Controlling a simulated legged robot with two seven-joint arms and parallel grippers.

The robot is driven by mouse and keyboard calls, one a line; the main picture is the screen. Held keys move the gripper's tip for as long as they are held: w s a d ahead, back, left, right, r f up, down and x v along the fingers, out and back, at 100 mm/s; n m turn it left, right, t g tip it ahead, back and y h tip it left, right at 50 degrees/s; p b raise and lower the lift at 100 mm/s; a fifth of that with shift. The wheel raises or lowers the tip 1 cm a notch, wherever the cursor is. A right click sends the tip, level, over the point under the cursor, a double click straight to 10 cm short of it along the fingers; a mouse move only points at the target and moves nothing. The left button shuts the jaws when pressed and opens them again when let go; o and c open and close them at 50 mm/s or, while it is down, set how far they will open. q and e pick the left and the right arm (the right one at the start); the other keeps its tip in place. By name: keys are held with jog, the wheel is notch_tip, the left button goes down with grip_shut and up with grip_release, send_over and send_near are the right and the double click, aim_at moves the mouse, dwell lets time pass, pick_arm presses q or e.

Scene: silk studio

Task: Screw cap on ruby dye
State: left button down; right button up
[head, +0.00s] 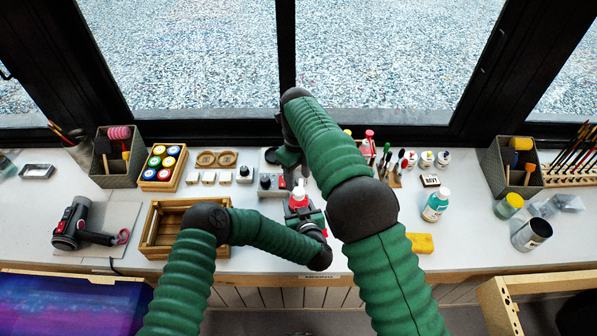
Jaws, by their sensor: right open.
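My right gripper (293,172) hangs just behind and above the bottle, pointing down, open. I cannot make out a separate loose cap.
A wooden crate (152,232) stands left of my left arm. A tray of paint jars (163,166) is behind it. Bare table shows around the sponge.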

jog(key=n, duration=0.6)
jog(key=shift+r, duration=0.2)
jog(key=n, duration=0.3)
jog(key=shift+n, duration=0.3)
jog(key=n, duration=0.5)
jog(key=shift+r+n, duration=0.25)
jog(key=shift+n, duration=0.15)
jog(key=n, duration=0.6)
jog(key=shift+s+d+r, duration=0.1)
jog(key=shift+r, duration=0.05)
jog(key=n, duration=0.6)
jog(key=shift+r+n, duration=0.15)
jog(key=shift+n, duration=0.15)
jog(key=n, duration=0.5)
jog(key=shift+r+n, duration=0.15)
jog(key=shift+n, duration=0.25)
jog(key=n, duration=0.6)
jog(key=shift+r, duration=0.15)
jog(key=n, duration=0.6)
jog(key=shift+s+r, duration=0.1)
jog(key=shift+r, duration=0.1)
jog(key=n, duration=0.7)
jog(key=shift+d+r+n, duration=0.1)
jog(key=shift+r+n, duration=0.1)
jog(key=shift+n, duration=0.2)
